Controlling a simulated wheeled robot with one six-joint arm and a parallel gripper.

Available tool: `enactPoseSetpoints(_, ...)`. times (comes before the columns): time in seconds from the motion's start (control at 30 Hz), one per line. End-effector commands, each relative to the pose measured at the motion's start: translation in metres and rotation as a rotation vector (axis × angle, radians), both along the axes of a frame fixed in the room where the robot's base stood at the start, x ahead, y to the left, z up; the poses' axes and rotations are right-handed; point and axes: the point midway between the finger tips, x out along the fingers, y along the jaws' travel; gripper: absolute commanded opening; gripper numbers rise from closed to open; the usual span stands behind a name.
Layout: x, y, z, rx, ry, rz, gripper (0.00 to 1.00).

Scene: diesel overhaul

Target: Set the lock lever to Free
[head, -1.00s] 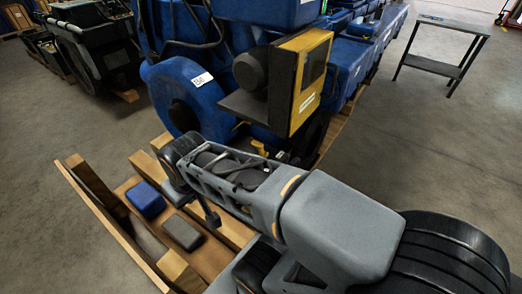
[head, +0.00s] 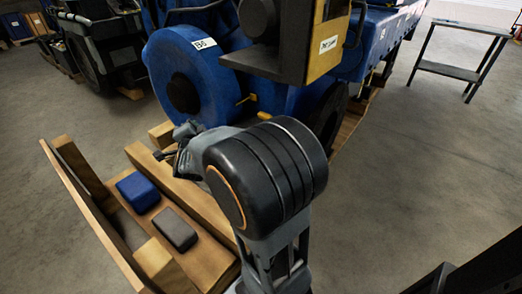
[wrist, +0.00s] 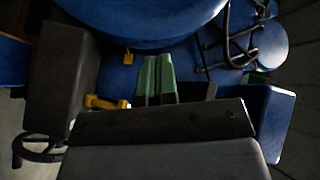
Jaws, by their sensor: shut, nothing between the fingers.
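A small yellow lever (head: 246,99) sticks out beside the blue flywheel housing (head: 187,80) in the head view, with a second yellow part (head: 264,115) just right of it. Which is the lock lever, and its setting, I cannot tell. The wrist view shows a yellow handle (wrist: 104,102) and a small yellow tab (wrist: 127,57) left of my fingers. My gripper (wrist: 157,60) has its two green fingers side by side, shut and empty, in front of the blue machine. In the head view my gripper (head: 164,154) is partly hidden by my arm, left of and below the yellow parts.
A yellow and dark box (head: 318,45) overhangs the lever area. A wooden pallet (head: 205,210) lies in front, carrying a blue block (head: 138,192) and a grey block (head: 175,229). A dark side table (head: 455,68) stands at the right. The floor between is clear.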

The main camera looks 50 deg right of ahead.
Motion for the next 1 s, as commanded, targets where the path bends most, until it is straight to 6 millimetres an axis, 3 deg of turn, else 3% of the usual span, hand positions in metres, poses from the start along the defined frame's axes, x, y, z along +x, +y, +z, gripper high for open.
enactPoseSetpoints(0.03,-0.004,-0.022,-0.042,0.01,-0.085,-0.115,0.0)
enactPoseSetpoints(0.2,-0.035,-0.072,-0.087,-0.03,-0.366,-0.442,0.0)
enactPoseSetpoints(0.33,-0.06,-0.088,-0.11,-0.099,-0.512,-0.607,0.0)
enactPoseSetpoints(0.6,-0.088,-0.095,-0.129,-0.201,-0.65,-0.753,0.0)
enactPoseSetpoints(1.0,-0.091,-0.095,-0.128,-0.213,-0.663,-0.765,0.0)
